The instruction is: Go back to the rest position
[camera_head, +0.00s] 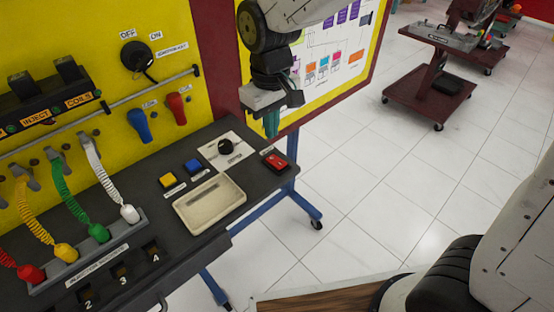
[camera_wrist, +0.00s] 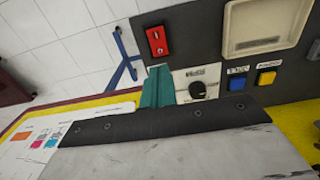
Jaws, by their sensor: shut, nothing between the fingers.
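My gripper (camera_head: 271,123) hangs from my arm at the top middle of the head view, above the right end of the dark bench (camera_head: 258,190). Its green fingers are together and empty. In the wrist view my gripper's fingers (camera_wrist: 157,85) show in front of the bench edge, beside the black knob. My gripper appears apart from the bench and its controls.
The bench holds a red switch (camera_head: 275,162), a black knob (camera_head: 225,146), blue and yellow buttons, and an empty beige tray (camera_head: 190,204). Colored injector plugs (camera_head: 98,232) stand at left. A yellow panel rises behind. A dark red cart (camera_head: 430,100) stands at back right; white floor lies between.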

